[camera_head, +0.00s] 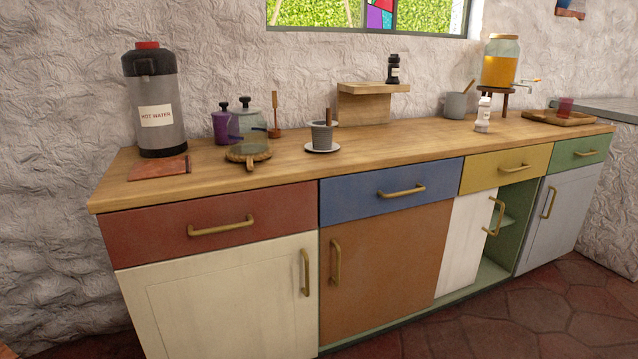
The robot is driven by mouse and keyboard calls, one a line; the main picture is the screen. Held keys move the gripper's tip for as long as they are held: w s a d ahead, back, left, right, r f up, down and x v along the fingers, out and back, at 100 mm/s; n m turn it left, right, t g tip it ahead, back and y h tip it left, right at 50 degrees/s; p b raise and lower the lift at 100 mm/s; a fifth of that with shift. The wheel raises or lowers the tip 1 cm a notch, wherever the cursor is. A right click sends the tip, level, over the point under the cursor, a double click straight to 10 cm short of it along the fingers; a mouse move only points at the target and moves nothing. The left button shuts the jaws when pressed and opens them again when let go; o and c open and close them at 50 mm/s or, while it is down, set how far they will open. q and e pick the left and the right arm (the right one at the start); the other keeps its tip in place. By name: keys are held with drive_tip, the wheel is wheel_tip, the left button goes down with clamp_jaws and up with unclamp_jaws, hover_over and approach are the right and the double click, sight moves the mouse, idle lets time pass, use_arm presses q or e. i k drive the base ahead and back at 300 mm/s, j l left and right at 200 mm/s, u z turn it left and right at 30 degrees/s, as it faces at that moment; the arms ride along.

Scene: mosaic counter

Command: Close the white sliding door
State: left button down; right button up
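The white sliding door (464,242) is in the lower cabinet, under the yellow drawer (505,168). Its brass handle (501,218) is upright near the door's right edge. The door stands partly open, set toward the left. Neither of my grippers is in view.
The counter (400,146) above holds a hot water dispenser (157,95), a cup on a saucer (322,138), a white bottle (483,114) and a drink jar (500,65). A grey door (563,215) stands right of the opening. The tiled floor in front (520,310) looks clear.

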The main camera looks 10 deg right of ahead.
sight(472, 214)
drive_tip(key=i+l, duration=0.15)
drive_tip(key=l, duration=0.25)
drive_tip(key=i+l+u, duration=0.1)
drive_tip(key=l, duration=0.3)
drive_tip(key=i+l, duration=0.15)
drive_tip(key=l, duration=0.3)
drive_tip(key=i+l+u, duration=0.1)
drive_tip(key=l, duration=0.3)
